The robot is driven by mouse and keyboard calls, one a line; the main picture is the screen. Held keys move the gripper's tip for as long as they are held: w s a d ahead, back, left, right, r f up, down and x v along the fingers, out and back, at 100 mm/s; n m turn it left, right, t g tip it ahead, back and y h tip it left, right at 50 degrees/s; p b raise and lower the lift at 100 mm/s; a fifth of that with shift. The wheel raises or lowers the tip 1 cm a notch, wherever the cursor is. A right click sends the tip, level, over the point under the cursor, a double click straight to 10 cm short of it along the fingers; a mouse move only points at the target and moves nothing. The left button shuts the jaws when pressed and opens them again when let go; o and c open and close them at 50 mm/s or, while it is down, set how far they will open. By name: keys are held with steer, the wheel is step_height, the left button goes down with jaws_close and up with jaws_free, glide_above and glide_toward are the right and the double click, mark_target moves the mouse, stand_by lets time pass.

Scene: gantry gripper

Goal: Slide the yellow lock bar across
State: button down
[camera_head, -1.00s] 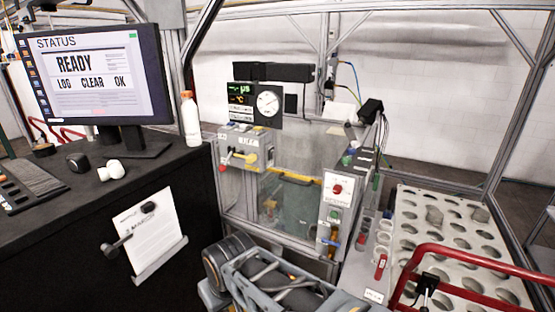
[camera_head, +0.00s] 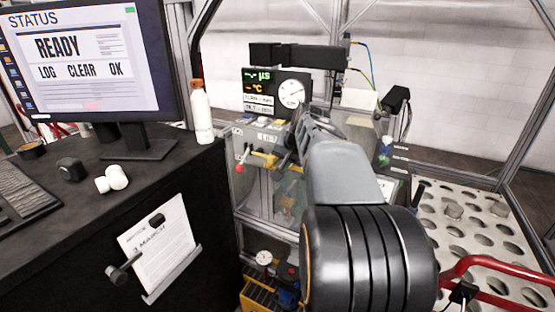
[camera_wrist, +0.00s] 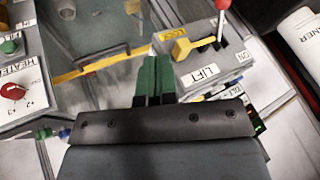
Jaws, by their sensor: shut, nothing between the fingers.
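A yellow piece with a short arm (camera_wrist: 190,46) sits on the grey control box marked LIFT (camera_wrist: 208,70), beside a yellow label and a red-knobbed lever (camera_wrist: 222,12). In the head view the yellow piece (camera_head: 263,160) shows left of my arm. A long yellow bar (camera_wrist: 98,66) runs along the clear panel left of the box. I cannot tell for certain which is the lock bar. My gripper (camera_wrist: 155,62) is shut and empty, its green fingers pointing between the long bar and the yellow piece. My arm hides much of the gripper in the head view.
A HEATER box with a red knob (camera_wrist: 13,91) stands at the left in the wrist view. A monitor (camera_head: 85,60) and a white bottle (camera_head: 201,112) stand on the black counter. A holed tray (camera_head: 470,215) and red rail lie at the right.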

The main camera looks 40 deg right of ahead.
mark_target(273, 158)
steer(key=w+d+m, duration=0.1)
steer(key=d+m, duration=0.1)
steer(key=d, duration=0.3)
steer(key=shift+h, duration=0.3)
steer(key=shift+w+a+f+p, duration=0.1)
steer(key=shift+w+f+p, duration=0.35)
steer(key=shift+w+f, duration=0.8)
steer(key=shift+w+a+f+p, duration=0.15)
steer(key=shift+w+f+p, duration=0.45)
steer(key=shift+w, duration=1.1)
steer(key=shift+w+a+f+p, duration=0.1)
steer(key=shift+w+f+p, duration=0.15)
steer(key=shift+w+f, duration=1.1)
steer(key=shift+w+r, duration=0.15)
